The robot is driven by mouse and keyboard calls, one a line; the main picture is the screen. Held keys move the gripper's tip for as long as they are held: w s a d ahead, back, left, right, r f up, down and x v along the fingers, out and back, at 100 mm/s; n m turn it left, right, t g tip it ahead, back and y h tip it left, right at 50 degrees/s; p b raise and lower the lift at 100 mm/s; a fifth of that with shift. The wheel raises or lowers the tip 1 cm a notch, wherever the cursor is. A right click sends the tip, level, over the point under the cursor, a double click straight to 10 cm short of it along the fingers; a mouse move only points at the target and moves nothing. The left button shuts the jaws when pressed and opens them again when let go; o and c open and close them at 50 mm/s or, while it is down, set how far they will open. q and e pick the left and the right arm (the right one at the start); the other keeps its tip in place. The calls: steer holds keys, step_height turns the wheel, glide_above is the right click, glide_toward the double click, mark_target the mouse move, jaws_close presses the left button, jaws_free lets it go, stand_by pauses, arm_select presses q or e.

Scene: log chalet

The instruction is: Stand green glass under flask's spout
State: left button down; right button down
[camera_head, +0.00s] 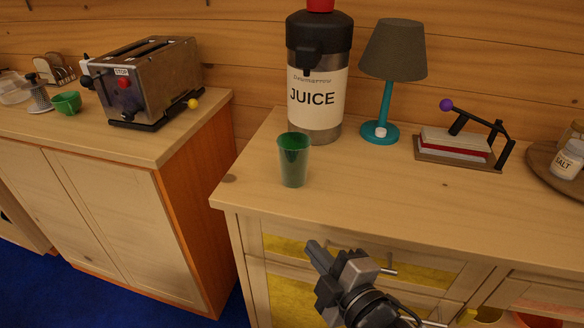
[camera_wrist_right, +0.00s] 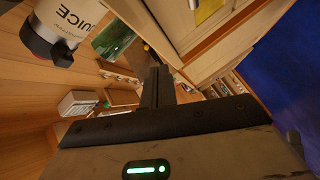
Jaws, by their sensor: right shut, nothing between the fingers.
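The green glass (camera_head: 293,165) stands upright on the light wooden cabinet top, near its left front part. The flask (camera_head: 327,105), black and silver with a JUICE label and red top, stands behind it and slightly right. Its black spout (camera_head: 309,62) faces forward, high above the glass; the glass appears in front of the spout's line rather than directly below. My right gripper (camera_head: 314,250) is shut and empty, in front of the cabinet's drawers and below the glass. The right wrist view shows the shut fingers (camera_wrist_right: 158,88), the glass (camera_wrist_right: 113,38) and flask (camera_wrist_right: 72,20). My left gripper is not in view.
A teal lamp (camera_head: 385,100) stands right of the flask, then a book press (camera_head: 458,148) and a salt jar (camera_head: 567,160) on a round board. A toaster (camera_head: 150,80) and green cup (camera_head: 67,103) stand on the left counter. The top right of the glass is clear.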

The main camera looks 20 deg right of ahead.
step_height(320, 180, up, 5)
steer(key=w+n+t, duration=0.2)
steer(key=n, duration=0.3)
steer(key=p, duration=0.2)
glide_toward(283, 166)
steer(key=w+a, duration=0.2)
steer(key=a, duration=0.1)
steer(key=shift+a+r, duration=0.1)
steer(key=shift+r, duration=0.1)
steer(key=w+d, duration=0.2)
steer(key=shift+w, duration=0.4)
steer(key=shift+w+d+f, duration=0.1)
steer(key=shift+w+d, duration=0.05)
steer(key=shift+w, duration=0.15)
